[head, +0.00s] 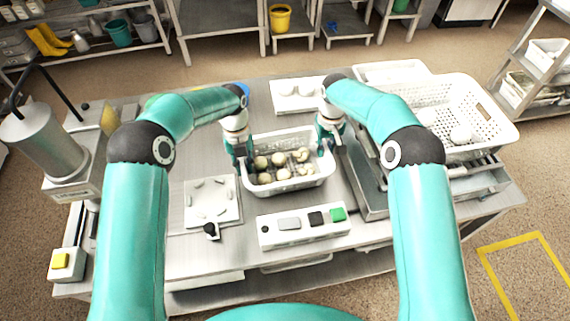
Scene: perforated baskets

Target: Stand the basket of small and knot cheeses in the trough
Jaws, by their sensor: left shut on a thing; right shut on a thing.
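A small white perforated basket (290,187) is at the middle of the steel table. Several small round pale cheeses (262,162) and some knot-shaped ones (301,155) lie in it. My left gripper (243,160) is shut on the basket's left side. My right gripper (326,146) is shut on its right side. The basket looks level; I cannot tell whether it touches the table. A steel trough-like basin (369,205) lies to the right, partly hidden by my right arm.
A large white perforated basket (483,110) with round white cheeses stands at the right. A white tray (297,103) is behind the small basket. A control panel (303,229) is in front, and a white square plate (212,201) is to the left. A steel machine (40,140) stands far left.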

